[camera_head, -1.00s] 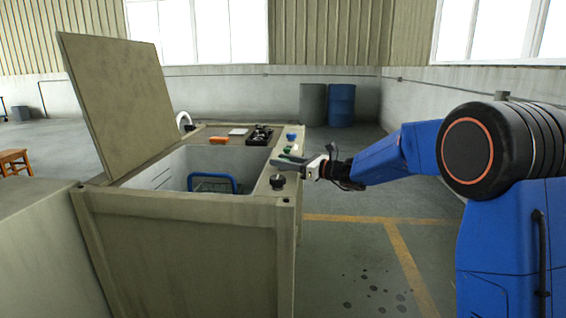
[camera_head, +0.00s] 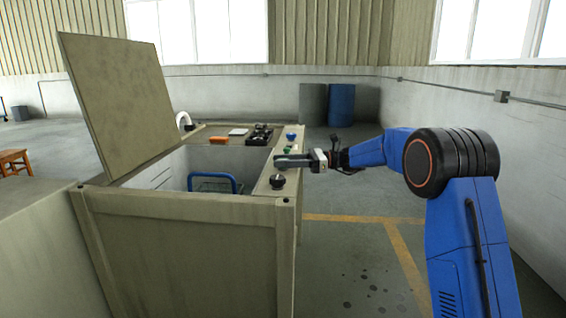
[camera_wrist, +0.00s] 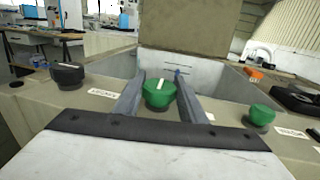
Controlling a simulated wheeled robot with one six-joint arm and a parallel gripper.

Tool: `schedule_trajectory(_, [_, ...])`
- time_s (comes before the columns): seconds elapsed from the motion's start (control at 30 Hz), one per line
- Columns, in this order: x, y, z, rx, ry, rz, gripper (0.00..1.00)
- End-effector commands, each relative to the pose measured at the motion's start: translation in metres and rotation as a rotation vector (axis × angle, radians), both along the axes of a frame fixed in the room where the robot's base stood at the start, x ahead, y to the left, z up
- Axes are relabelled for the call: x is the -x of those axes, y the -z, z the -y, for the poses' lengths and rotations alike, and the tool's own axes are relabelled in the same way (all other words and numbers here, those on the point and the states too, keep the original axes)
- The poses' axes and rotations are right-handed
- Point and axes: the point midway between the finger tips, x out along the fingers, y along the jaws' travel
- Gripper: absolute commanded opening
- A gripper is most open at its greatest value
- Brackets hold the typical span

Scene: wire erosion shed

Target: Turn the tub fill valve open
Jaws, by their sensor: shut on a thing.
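A row of knobs sits on the right rim of the beige tub cabinet (camera_head: 184,231). In the wrist view a green knob (camera_wrist: 160,94) with a white pointer mark stands between my gripper's fingers (camera_wrist: 160,97), which are shut on it. The pointer aims nearly straight up the picture, a little right. In the head view my gripper (camera_head: 280,161) lies over the rim and hides this knob. Small white labels (camera_wrist: 103,92) lie beside the knobs, too blurred to read, so I cannot tell which knob is named the tub fill valve.
A black knob (camera_head: 277,182) is on the near side and another green knob (camera_head: 287,150) on the far side; a blue knob (camera_head: 291,136) is beyond. The lid (camera_head: 120,100) stands raised. A black tray (camera_head: 260,135) and orange item (camera_head: 219,140) lie behind the basin.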

Motion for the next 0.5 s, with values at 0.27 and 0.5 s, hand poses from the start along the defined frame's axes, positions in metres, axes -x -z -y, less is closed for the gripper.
schedule_trajectory(0.27, [-0.0001,-0.0003,0.0002,-0.001,-0.007,0.001,0.15])
schedule_trajectory(0.5, [-0.0001,-0.0004,0.0002,-0.001,-0.007,0.001,0.56])
